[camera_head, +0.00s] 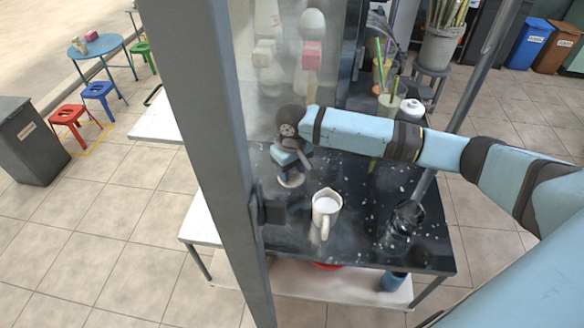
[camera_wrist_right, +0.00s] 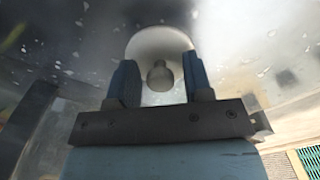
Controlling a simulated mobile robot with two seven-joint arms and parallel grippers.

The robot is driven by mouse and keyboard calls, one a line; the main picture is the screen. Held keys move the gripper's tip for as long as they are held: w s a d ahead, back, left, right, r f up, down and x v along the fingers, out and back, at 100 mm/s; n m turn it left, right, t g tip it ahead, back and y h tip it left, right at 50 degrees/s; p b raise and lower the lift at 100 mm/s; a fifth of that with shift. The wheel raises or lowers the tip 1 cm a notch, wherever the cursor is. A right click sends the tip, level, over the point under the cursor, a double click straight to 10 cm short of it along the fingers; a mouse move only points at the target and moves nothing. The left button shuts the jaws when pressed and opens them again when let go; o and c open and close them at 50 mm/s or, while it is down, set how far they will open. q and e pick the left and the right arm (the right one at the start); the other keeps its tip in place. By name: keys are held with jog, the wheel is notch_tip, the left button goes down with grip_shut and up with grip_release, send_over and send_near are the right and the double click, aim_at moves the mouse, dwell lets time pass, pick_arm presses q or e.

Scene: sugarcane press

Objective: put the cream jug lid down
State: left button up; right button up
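The cream jug (camera_head: 325,212) is a white jug with a handle, standing upright and uncovered on the dark speckled counter, with pale liquid inside. My right gripper (camera_head: 290,166) is left of and behind it, pointing down at the counter. The round cream jug lid (camera_head: 291,181) lies right below the fingertips and seems to rest on the counter. In the right wrist view the lid (camera_wrist_right: 160,44) shows its knob between the two fingers of my right gripper (camera_wrist_right: 160,82), with a gap on both sides. The fingers are open. My left gripper is out of view.
A dark glass vessel (camera_head: 402,225) stands at the counter's right front. A grey post (camera_head: 212,150) rises close left of my gripper. Behind my forearm are a white-capped container (camera_head: 410,110) and a green drink (camera_head: 388,104). The counter (camera_head: 352,240) is clear between jug and glass vessel.

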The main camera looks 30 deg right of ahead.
notch_tip(320, 180, up, 12)
jog(key=shift+r+b, duration=0.15)
jog(key=shift+b, duration=0.3)
jog(key=shift+r, duration=0.1)
dwell(0.6)
